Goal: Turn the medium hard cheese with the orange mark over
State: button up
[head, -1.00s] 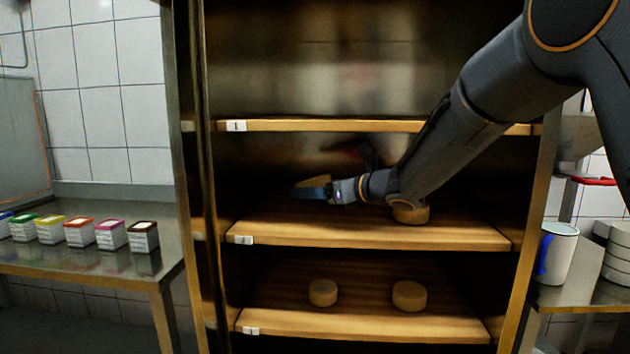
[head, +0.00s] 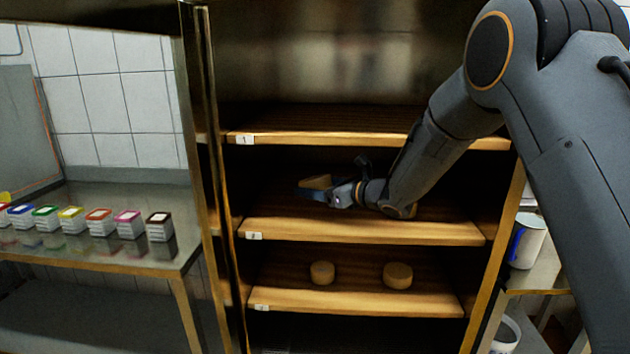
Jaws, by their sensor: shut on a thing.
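My gripper (head: 312,193) is at the left part of the rack's middle shelf (head: 350,231), at the end of my arm, which reaches in from the right. It is shut on a pale brown cheese (head: 317,181), held tilted and apparently above the board. The fingers cover part of this cheese, and no orange mark can be made out on it. Another cheese (head: 401,214) on the middle shelf is mostly hidden behind my arm. Two round cheeses, a smaller one (head: 322,273) and a larger one (head: 397,275), lie flat on the lower shelf (head: 350,302).
The upper shelf (head: 360,141) is bare where visible. A rack post (head: 207,150) stands at left. A steel table (head: 110,260) at left carries several small boxes with coloured tops (head: 100,221). A white jug (head: 527,240) stands at right, beside my arm.

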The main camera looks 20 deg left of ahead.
aim_at(317, 210)
jog(key=shift+f+b, duration=0.45)
jog(key=shift+f, duration=1.2)
jog(key=shift+f+b, duration=0.15)
jog(key=shift+b, duration=0.4)
jog(key=shift+y+b, duration=0.3)
jog(key=shift+b, duration=0.1)
jog(key=o, duration=1.1)
jog(key=shift+d, duration=0.1)
